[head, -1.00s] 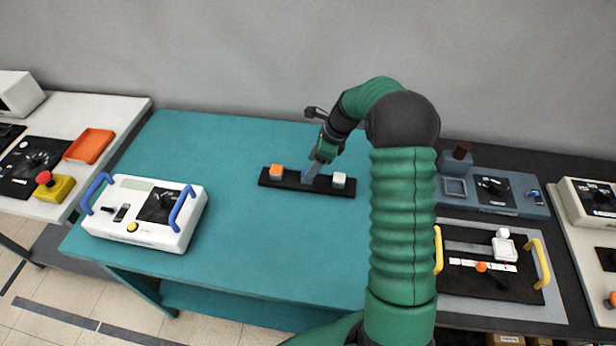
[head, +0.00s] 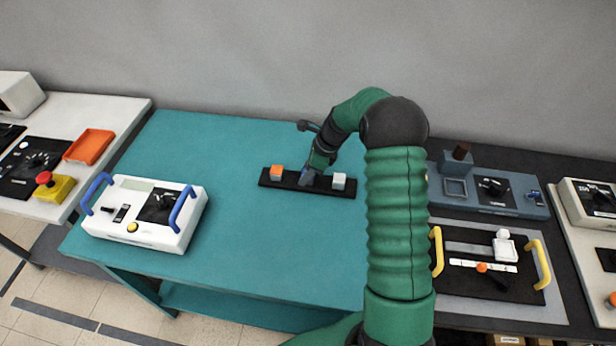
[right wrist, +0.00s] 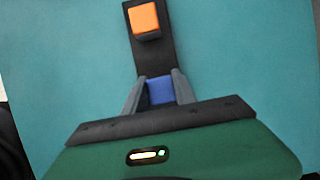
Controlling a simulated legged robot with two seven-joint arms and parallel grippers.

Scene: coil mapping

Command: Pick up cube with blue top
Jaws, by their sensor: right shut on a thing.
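The cube with the blue top (right wrist: 160,91) is in the middle of the black strip (right wrist: 152,53) in the right wrist view, between the two grey fingers. My right gripper (right wrist: 158,88) is shut on this cube, with one finger on each side. In the head view my right gripper (head: 307,178) is down at the middle of the black strip (head: 342,192), and it mostly hides the blue cube. An orange-topped cube (head: 277,171) stands on the strip's left end, and a white-topped cube (head: 339,181) on its right end. My left gripper is not in view.
The teal table (head: 270,260) is clear around the strip. A white control box (head: 150,235) with blue handles stands at its left. A blue-grey panel (head: 500,205) and a tray with yellow handles (head: 490,300) lie to the right. A grey wall stands behind.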

